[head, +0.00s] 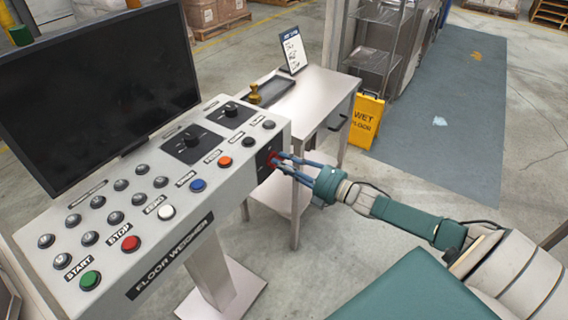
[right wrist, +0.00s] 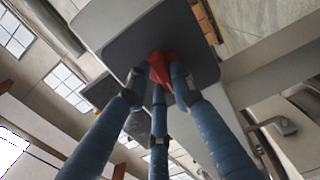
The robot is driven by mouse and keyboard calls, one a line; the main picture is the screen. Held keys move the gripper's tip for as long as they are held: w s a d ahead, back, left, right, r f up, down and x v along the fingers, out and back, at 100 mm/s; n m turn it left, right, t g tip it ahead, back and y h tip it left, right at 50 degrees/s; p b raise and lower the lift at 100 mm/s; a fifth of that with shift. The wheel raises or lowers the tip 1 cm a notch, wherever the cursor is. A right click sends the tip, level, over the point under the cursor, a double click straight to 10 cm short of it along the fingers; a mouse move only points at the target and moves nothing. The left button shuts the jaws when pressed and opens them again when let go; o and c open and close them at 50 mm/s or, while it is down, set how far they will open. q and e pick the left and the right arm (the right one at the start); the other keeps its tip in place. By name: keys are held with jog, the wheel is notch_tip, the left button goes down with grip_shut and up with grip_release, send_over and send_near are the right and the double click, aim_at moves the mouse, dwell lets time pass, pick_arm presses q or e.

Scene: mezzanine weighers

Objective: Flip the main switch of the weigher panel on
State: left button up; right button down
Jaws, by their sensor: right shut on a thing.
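The weigher panel (head: 155,240) is a sloped grey console with several buttons, labelled FLOOR WEIGHER on its front. On its right end face is a dark plate (head: 264,163) with a red main switch (head: 273,160). My right gripper (head: 278,160) reaches in from the right, its blue fingers shut around the red switch. In the right wrist view the fingers close on the red switch (right wrist: 160,68) in front of its dark plate (right wrist: 130,42). The fingers hide much of the switch, and I cannot tell its position. My left gripper is not in view.
A black monitor (head: 95,85) stands behind the console. A steel side table (head: 318,95) with a sign, a tray and a brass-coloured object stands beyond the panel's right end. A yellow wet-floor sign (head: 366,120) stands by a wire rack (head: 380,40). Floor at right is clear.

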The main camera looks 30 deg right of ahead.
jog(key=shift+w+d+f+m, duration=0.1)
jog(key=shift+m, duration=2.75)
jog(key=shift+s+d+f+m, duration=0.1)
jog(key=shift+f+m, duration=0.05)
jog(key=shift+m, duration=2.65)
jog(key=shift+w+d+f+m, duration=0.1)
jog(key=shift+m, duration=2.75)
jog(key=c, duration=1.5)
grip_release()
jog(key=v, duration=1.2)
